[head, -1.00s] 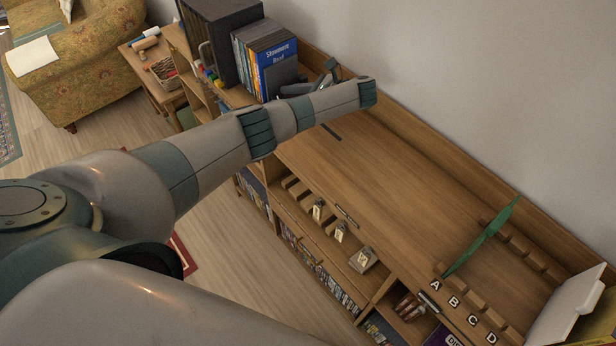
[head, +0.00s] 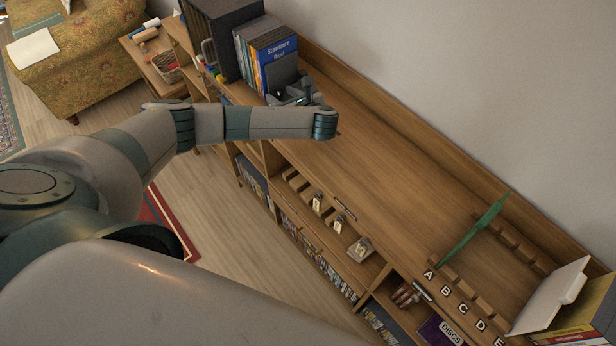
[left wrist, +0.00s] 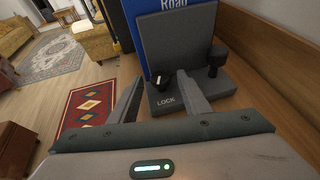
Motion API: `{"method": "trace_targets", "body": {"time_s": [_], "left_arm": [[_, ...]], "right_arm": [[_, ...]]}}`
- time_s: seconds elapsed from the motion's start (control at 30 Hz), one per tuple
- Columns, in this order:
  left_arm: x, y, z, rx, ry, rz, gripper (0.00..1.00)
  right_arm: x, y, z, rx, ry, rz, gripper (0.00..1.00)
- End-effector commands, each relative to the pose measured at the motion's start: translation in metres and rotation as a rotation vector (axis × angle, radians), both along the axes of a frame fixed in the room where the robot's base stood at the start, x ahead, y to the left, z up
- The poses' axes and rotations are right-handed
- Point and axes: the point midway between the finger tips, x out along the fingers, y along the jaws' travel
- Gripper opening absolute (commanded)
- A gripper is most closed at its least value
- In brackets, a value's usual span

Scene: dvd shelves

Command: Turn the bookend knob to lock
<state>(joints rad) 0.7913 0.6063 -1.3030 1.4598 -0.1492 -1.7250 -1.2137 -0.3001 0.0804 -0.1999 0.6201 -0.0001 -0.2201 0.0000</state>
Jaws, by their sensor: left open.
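The dark grey bookend (head: 283,70) stands against the row of DVD cases at the far end of the shelf top. In the left wrist view the bookend (left wrist: 183,42) has a base marked LOCK (left wrist: 166,101). A small black knob (left wrist: 159,79) with a pale mark sits just above that word. A taller dark knob on a post (left wrist: 216,58) rises at the base's right side. My left gripper (left wrist: 160,75) is open, its fingers on either side of the small knob in the picture; contact cannot be told. In the head view it (head: 304,92) is partly hidden by my wrist. My right gripper is not in view.
Blue and yellow DVD cases (head: 266,52) and a black box (head: 216,35) stand behind the bookend. The middle of the shelf top (head: 390,170) is clear. A green divider (head: 480,228) stands near the lettered slots. A wooden back rail (head: 400,123) runs along the wall.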

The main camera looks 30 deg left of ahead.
Motion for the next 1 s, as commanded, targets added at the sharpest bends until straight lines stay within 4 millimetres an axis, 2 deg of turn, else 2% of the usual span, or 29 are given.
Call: {"method": "trace_targets", "body": {"time_s": [0.3,0.47,1.0], "left_arm": [[-0.005,0.006,0.001,0.003,0.001,-0.221,0.43],[-0.018,-0.012,0.005,-0.004,-0.001,-0.229,0.43],[-0.075,-0.068,0.038,-0.003,-0.002,-0.227,0.43]], "right_arm": [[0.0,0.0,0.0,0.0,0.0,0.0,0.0],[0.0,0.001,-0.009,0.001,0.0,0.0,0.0],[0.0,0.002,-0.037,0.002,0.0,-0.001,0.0]]}}
